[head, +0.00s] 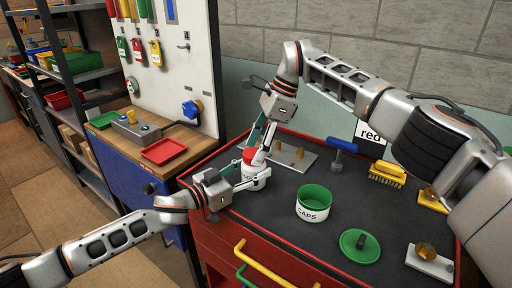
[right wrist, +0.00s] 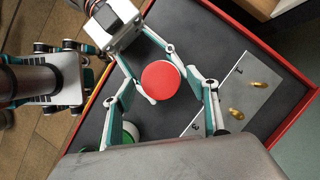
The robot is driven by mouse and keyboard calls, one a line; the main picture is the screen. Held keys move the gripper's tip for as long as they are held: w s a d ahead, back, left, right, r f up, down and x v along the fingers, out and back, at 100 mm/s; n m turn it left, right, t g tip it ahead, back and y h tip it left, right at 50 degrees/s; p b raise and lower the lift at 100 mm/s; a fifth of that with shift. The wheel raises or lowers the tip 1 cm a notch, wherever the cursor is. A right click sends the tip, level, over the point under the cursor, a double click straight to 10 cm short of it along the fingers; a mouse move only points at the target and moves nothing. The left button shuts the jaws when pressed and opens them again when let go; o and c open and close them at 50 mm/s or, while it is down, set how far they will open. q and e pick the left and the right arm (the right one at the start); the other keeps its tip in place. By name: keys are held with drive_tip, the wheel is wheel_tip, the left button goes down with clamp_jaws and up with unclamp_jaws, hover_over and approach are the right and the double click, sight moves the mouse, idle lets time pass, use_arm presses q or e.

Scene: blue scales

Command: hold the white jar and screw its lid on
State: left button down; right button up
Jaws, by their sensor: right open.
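The white jar (head: 256,182) stands upright near the left part of the dark cart top. The red lid (head: 250,155) sits on top of the jar; how far it is threaded I cannot tell. It also shows in the right wrist view (right wrist: 165,80). My left gripper (head: 248,184) comes in from the left and is closed around the jar's body, below the lid. My right gripper (head: 258,155) comes down from above. Its fingers are open, one on each side of the lid, with visible gaps in the right wrist view.
A metal plate (head: 306,162) with brass pegs lies behind the jar. A green CAPS tub (head: 313,204), green disc (head: 360,246), blue-handled tool (head: 342,146) and yellow brush (head: 387,173) stand to the right. The cart's red rim (head: 215,215) is close in front.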

drive_tip(key=shift+r, duration=2.3)
drive_tip(key=o, duration=0.6)
drive_tip(key=shift+c, duration=0.2)
drive_tip(key=shift+d+r, duration=0.1)
drive_tip(key=shift+r, duration=0.2)
drive_tip(key=w+d+r, duration=0.2)
drive_tip(key=d+r, duration=0.2)
drive_tip(key=d, duration=0.9)
drive_tip(key=shift+d, duration=0.25)
drive_tip(key=shift+w, duration=0.1)
